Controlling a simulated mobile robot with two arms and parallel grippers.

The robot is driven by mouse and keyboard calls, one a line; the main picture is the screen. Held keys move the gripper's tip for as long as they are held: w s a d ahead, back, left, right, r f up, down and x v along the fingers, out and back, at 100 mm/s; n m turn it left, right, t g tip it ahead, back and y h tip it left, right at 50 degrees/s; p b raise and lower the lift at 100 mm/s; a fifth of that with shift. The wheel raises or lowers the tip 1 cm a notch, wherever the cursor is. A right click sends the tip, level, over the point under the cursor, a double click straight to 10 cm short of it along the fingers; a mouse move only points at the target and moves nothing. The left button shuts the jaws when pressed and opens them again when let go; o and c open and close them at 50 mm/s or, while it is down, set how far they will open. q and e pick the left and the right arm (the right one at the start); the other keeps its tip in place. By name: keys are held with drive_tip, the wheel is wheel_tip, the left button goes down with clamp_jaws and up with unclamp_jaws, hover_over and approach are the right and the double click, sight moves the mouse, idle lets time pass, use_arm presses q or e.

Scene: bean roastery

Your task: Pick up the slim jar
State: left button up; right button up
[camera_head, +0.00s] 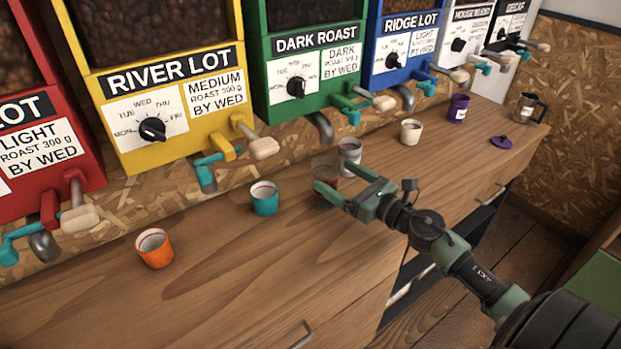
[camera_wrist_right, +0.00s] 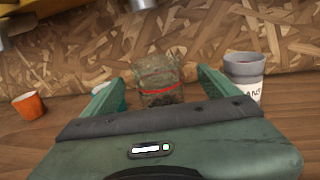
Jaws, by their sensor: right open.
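A slim clear glass jar with a red band (camera_head: 325,166) stands on the wooden counter below the green dispenser. In the right wrist view the slim jar (camera_wrist_right: 158,82) is upright between the two fingers; its lower part is hidden behind my gripper's body. My right gripper (camera_head: 331,177) is open, with a green finger on each side of the jar. I cannot tell whether either finger touches it. In the right wrist view my right gripper (camera_wrist_right: 158,76) holds nothing. My left gripper is not in view.
A grey-white labelled cup (camera_head: 350,149) stands close beside the jar. A teal cup (camera_head: 264,199) and an orange cup (camera_head: 155,249) stand to the left. A cream cup (camera_head: 411,132), purple canister (camera_head: 458,108), purple lid (camera_head: 502,142) and glass jug (camera_head: 528,108) are farther right. Dispensers line the back.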

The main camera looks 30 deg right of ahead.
sight(316, 163)
drive_tip(key=w, duration=0.1)
drive_tip(key=w+p, duration=0.1)
drive_tip(key=w+r, duration=0.1)
drive_tip(key=shift+a, duration=0.4)
drive_tip(key=p+x, duration=0.1)
drive_tip(key=x, duration=0.3)
drive_tip(key=shift+f+p, duration=0.2)
drive_tip(key=shift+p, duration=0.15)
drive_tip(key=shift+a, duration=0.1)
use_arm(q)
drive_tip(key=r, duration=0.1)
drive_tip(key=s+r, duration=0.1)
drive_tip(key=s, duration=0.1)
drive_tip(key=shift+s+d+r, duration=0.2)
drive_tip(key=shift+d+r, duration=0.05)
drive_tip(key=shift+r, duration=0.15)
use_arm(e)
clamp_jaws()
